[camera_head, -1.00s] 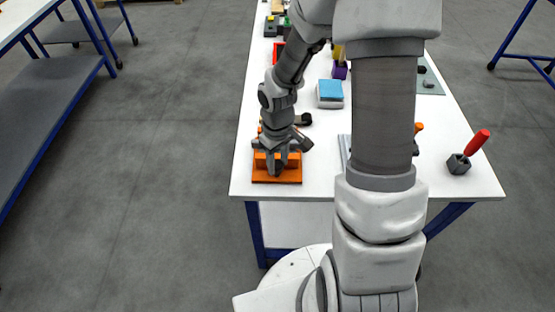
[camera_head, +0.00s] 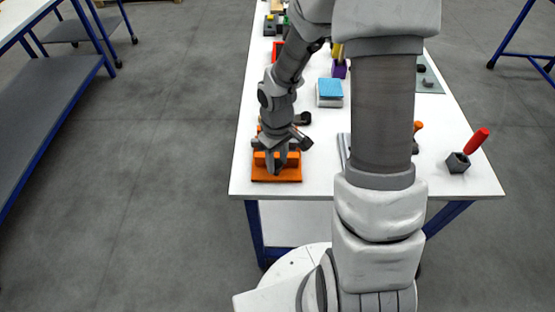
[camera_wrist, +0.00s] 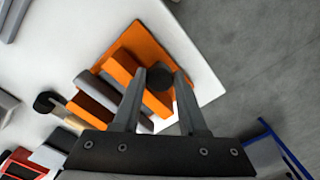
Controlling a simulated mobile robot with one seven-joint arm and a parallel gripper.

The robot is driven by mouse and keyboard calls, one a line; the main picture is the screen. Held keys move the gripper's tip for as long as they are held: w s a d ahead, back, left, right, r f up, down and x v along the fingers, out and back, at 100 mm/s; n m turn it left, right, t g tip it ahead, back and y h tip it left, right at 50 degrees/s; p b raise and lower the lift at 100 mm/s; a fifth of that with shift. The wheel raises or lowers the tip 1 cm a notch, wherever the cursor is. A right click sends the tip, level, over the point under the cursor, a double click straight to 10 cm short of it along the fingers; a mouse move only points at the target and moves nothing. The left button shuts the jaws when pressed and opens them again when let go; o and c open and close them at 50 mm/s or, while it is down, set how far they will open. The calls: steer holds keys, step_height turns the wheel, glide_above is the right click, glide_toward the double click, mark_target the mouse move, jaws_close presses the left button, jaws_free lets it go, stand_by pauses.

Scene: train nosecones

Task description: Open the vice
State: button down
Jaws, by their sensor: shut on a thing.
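The orange vice (camera_head: 290,177) sits at the near left corner of the white table. In the wrist view its orange base and jaw blocks (camera_wrist: 144,43) lie under and beyond my fingers, with grey parts between the orange blocks. My gripper (camera_head: 274,166) points down over the vice. In the wrist view my gripper (camera_wrist: 162,74) has its fingers on either side of a dark round knob (camera_wrist: 159,78) at the vice and is shut on it. The fingers and arm hide part of the vice, and I cannot tell how wide its jaws stand.
A blue-topped block (camera_head: 329,91) stands farther back on the white table (camera_head: 325,180). A grey holder (camera_head: 458,163) with a red-handled tool (camera_head: 477,141) stands at the right edge. A dark-headed item (camera_head: 303,119) lies just behind the vice. My arm covers the table's middle.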

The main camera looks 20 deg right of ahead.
steer(key=shift+w+a+r, duration=0.1)
steer(key=shift+w+a, duration=0.05)
steer(key=shift+w, duration=0.15)
steer(key=shift+c, duration=2.2)
jaws_free()
steer(key=shift+r, duration=0.1)
steer(key=shift+r, duration=0.35)
step_height(320, 180, up, 16)
steer(key=p, duration=0.2)
steer(key=shift+s+r, duration=0.15)
